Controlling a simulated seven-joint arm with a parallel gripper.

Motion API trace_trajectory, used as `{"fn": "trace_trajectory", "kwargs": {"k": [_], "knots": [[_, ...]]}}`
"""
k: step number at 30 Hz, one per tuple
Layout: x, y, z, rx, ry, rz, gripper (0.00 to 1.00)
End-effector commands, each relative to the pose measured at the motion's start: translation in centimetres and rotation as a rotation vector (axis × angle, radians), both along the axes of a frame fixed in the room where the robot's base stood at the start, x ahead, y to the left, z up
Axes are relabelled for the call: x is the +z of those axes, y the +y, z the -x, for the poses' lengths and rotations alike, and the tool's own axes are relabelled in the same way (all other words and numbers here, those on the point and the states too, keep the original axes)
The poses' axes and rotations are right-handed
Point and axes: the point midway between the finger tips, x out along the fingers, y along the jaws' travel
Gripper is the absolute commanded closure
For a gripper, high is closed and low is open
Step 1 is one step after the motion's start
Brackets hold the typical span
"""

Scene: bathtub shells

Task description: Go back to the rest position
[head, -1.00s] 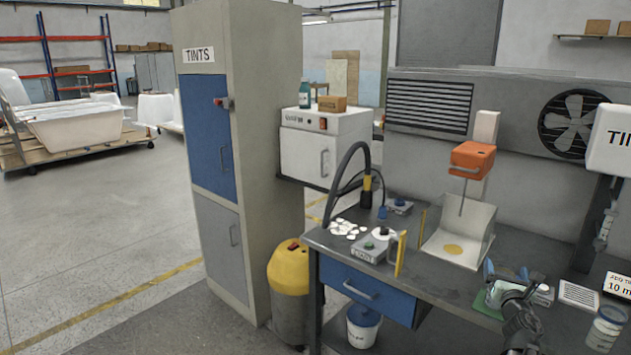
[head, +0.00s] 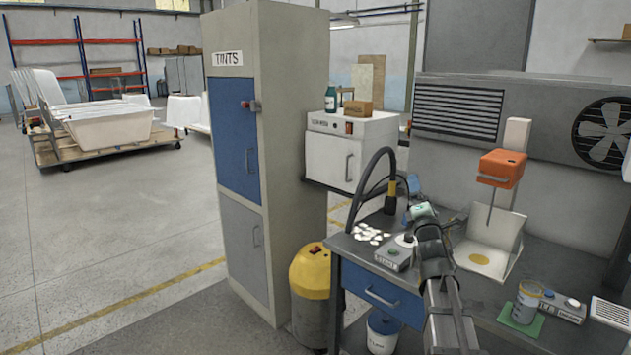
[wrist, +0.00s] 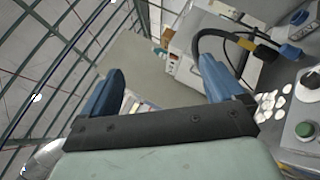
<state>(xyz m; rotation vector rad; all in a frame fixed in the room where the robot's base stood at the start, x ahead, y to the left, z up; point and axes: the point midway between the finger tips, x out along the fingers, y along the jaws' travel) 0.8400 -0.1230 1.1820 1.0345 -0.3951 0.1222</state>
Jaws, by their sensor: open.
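My gripper (head: 422,208) is raised above the left part of the workbench in the head view, in front of the upright hose and the white discs. In the wrist view its two blue fingers (wrist: 160,85) stand wide apart with nothing between them. My forearm reaches up to it from the lower middle of the head view.
A mixer with an orange head (head: 502,168) stands behind the gripper to the right. White discs (head: 369,233) and a control box with a green button (head: 395,254) lie on the workbench (head: 485,297). A tall TINTS cabinet (head: 293,150) and a yellow-topped bin (head: 310,272) stand left. Open floor lies farther left.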

Motion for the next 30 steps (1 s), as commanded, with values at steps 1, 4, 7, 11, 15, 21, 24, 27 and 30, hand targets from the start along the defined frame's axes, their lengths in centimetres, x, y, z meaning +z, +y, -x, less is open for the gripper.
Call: {"fn": "trace_trajectory", "kwargs": {"k": [1, 4, 7, 11, 15, 21, 24, 27, 30], "knots": [[0.6, 1.1, -0.4, 0.021, -0.010, -0.025, 0.05], [1.6, 3.0, -0.9, 0.059, -0.027, -0.073, 0.05], [2.5, 4.9, -1.4, 0.095, -0.041, -0.122, 0.05], [-1.4, 4.4, -1.7, 0.094, 0.032, -0.180, 0.05], [-5.0, 4.4, -2.0, 0.098, 0.103, -0.248, 0.05], [-12.1, 4.5, -2.2, 0.095, 0.236, -0.381, 0.05], [-17.0, 4.6, -1.9, 0.084, 0.327, -0.474, 0.05], [-22.6, 4.9, -1.2, 0.063, 0.429, -0.580, 0.05], [-27.9, 5.1, 0.0, 0.033, 0.528, -0.687, 0.05]]}}
